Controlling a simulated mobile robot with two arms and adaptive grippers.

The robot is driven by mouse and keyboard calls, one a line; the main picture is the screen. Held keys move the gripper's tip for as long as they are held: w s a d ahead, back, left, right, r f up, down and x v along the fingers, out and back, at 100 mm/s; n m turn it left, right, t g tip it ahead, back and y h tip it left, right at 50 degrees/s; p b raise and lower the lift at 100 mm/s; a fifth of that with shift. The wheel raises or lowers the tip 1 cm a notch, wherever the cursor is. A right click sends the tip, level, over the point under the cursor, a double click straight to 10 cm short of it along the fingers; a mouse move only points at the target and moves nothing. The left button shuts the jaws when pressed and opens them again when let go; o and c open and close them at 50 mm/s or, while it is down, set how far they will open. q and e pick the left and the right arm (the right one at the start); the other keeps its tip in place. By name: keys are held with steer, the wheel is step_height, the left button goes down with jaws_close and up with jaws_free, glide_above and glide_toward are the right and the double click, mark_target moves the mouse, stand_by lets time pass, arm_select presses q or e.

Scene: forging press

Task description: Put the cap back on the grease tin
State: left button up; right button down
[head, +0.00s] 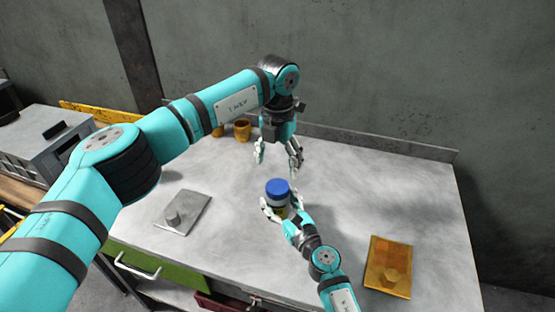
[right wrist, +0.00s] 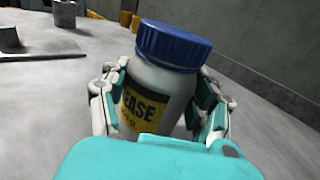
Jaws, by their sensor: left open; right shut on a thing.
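The grease tin (head: 277,201) is white with a yellow and black label, and it stands on the grey bench. Its label shows in the right wrist view (right wrist: 152,95). The blue cap (head: 277,186) sits on top of the tin; it also shows in the right wrist view (right wrist: 173,46). I cannot tell whether it is screwed tight. My right gripper (head: 281,207) is shut around the tin's body, a finger on each side. My left gripper (head: 278,158) is open and empty, pointing down above and behind the cap, apart from it.
A grey plate with a short cylinder (head: 183,212) lies to the left. An orange tray with a block (head: 388,266) lies at the right. Orange cups (head: 242,131) stand at the back near the raised rear edge.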

mark_target(277, 186)
arm_select(q)
steer(key=shift+n, duration=0.7)
steer(key=shift+f, duration=3.95)
steer(key=c, duration=1.2)
steer(key=o, duration=1.3)
steer(key=shift+o, duration=0.2)
